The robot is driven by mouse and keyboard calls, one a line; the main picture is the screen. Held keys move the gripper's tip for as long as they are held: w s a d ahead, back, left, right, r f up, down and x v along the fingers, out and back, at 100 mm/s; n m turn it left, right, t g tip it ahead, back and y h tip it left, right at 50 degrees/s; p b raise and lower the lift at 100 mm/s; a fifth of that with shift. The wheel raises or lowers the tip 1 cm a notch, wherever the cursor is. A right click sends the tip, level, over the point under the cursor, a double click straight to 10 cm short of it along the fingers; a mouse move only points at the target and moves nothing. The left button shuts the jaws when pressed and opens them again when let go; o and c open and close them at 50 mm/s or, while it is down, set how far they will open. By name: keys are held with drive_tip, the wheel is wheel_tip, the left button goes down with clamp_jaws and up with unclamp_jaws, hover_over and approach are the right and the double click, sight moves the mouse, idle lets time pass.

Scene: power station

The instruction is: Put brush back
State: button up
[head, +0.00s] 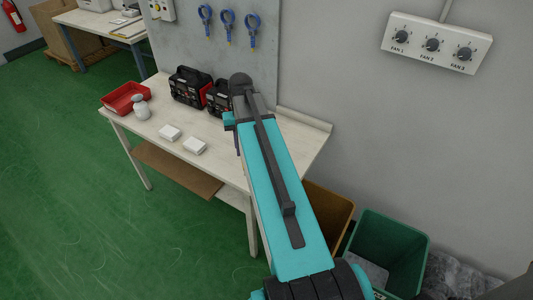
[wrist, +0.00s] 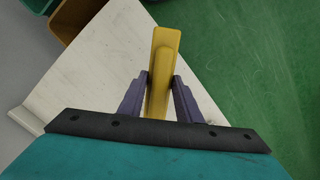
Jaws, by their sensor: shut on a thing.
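My gripper (wrist: 161,80) shows in the wrist view with its two dark fingers shut on a yellow piece (wrist: 165,45), which looks like the brush's handle. The yellow piece sticks out past the fingertips, over the edge of the pale workbench (wrist: 85,80) and the green floor. Bristles are not visible.
Blue-handled tools (head: 228,24) hang on the grey panel. Brown (head: 330,208) and green (head: 398,240) bins stand at the bench's right end.

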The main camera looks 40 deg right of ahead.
drive_tip(key=w+a+r+n+b, duration=0.1)
drive_tip(key=w+a+n, duration=0.2)
drive_tip(key=a, duration=0.5)
drive_tip(key=w+a+r+n+b, duration=0.2)
drive_tip(key=w+a+n, duration=0.1)
drive_tip(key=a, duration=0.5)
drive_tip(key=w+a+r+n+h+b, duration=0.1)
drive_tip(key=w+a+n, duration=0.3)
drive_tip(key=a, duration=0.4)
drive_tip(key=shift+r+n, duration=0.4)
drive_tip(key=shift+n, duration=0.3)
drive_tip(key=shift+d, duration=0.1)
